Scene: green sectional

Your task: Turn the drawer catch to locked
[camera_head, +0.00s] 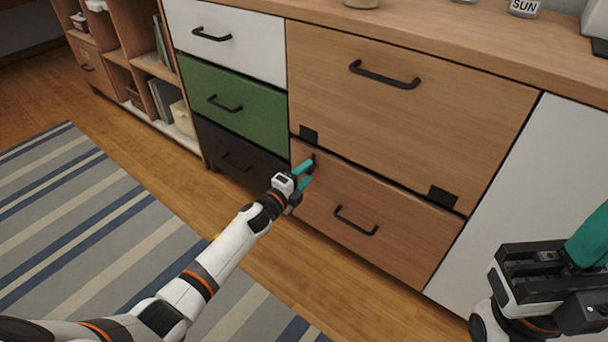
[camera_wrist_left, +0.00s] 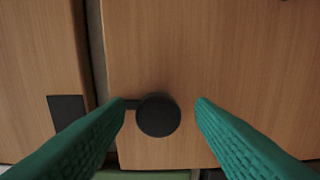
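The drawer catch is a round black knob (camera_wrist_left: 158,115) with a short bar, on the lower wooden drawer front (camera_head: 400,236) near its upper left corner. In the left wrist view the bar points left, toward the gap between the panels; its end meets the left fingertip's outline. My left gripper (camera_head: 309,171) is open in front of the catch, one finger on each side of the knob. I cannot tell if a finger touches it. In the head view the fingers partly cover the catch. My right gripper (camera_head: 588,245) is at the right edge, partly cut off.
Above is a large wooden panel (camera_head: 400,115) with a black handle and black plates at its lower corners. White, green and dark drawers stand to the left, a white panel (camera_head: 520,200) to the right. A striped rug (camera_head: 90,210) lies on the floor.

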